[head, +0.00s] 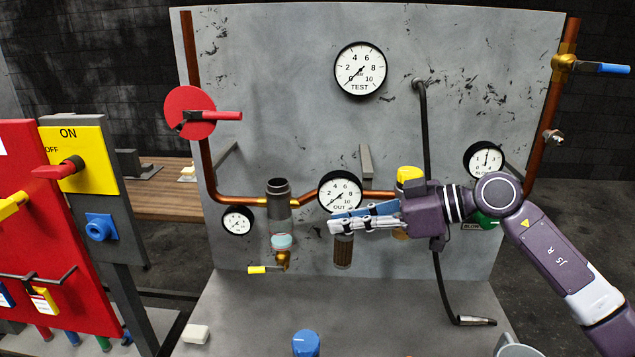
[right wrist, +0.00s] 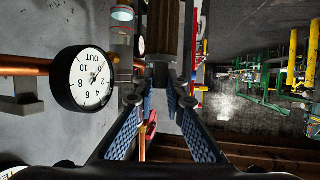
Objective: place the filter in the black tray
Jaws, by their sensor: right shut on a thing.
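The filter (head: 343,252), a dark brown ribbed cylinder, hangs upright just below the fingertips of my right gripper (head: 337,222), in front of the grey panel. The gripper is shut on its upper end. In the right wrist view the filter (right wrist: 166,32) extends away from between the blue-padded fingers of my right gripper (right wrist: 163,88). The fingers hide its top in the head view. I cannot make out a black tray in either view. My left gripper is not in view.
The OUT gauge (head: 340,192) is right behind the fingers. A metal cylinder on the copper pipe (head: 278,197) and a brass valve with a yellow handle (head: 265,269) are to the left. A blue knob (head: 306,343) and white block (head: 195,334) are on the grey base, otherwise mostly clear.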

